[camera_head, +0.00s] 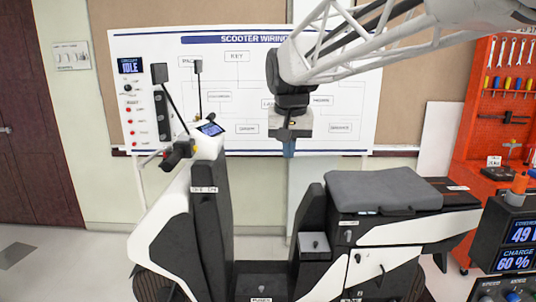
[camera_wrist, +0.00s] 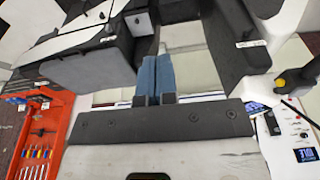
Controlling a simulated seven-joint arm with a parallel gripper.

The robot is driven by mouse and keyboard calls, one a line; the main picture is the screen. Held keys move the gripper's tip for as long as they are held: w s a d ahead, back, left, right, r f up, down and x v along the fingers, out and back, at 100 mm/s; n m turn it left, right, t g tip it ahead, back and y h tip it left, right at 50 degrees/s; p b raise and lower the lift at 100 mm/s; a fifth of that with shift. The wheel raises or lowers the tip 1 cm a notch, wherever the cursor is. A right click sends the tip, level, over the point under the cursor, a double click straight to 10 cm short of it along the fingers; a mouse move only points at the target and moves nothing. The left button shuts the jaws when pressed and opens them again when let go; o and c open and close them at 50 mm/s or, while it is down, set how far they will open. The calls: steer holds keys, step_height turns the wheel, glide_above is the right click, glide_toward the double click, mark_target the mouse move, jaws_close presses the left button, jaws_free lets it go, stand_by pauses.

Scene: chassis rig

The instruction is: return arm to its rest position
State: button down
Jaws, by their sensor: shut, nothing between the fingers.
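My arm reaches in from the upper right in the head view. My gripper (camera_head: 289,148) hangs down above the gap between the scooter's front column and its seat, in front of the wiring board. In the wrist view my gripper (camera_wrist: 154,70) shows two blue fingers side by side, shut with nothing between them. The white and black scooter (camera_head: 205,225) stands below, and the fingers are apart from it. Its grey seat (camera_head: 385,190) is to the right of my gripper and lower. The scooter's dash screen (camera_head: 211,129) is lit, to the left of my gripper.
A wiring board (camera_head: 165,75) hangs on the wall behind. A red tool panel (camera_head: 485,120) with wrenches and screwdrivers stands at the right. A black unit with lit readouts (camera_head: 515,245) stands at the lower right. Mirrors (camera_head: 160,73) rise from the scooter's handlebar at the left.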

steer(key=s+d+f, duration=0.4)
steer(key=s+f, duration=0.2)
steer(key=s, duration=0.3)
steer(key=s+d+f, duration=0.5)
steer(key=s+f, duration=0.1)
steer(key=s, duration=0.4)
steer(key=s+d+f, duration=0.4)
steer(key=s+f, duration=0.2)
steer(key=s, duration=0.4)
steer(key=shift+s+d+f, duration=0.2)
steer(key=shift+d+f, duration=0.2)
steer(key=shift+w+r, duration=0.1)
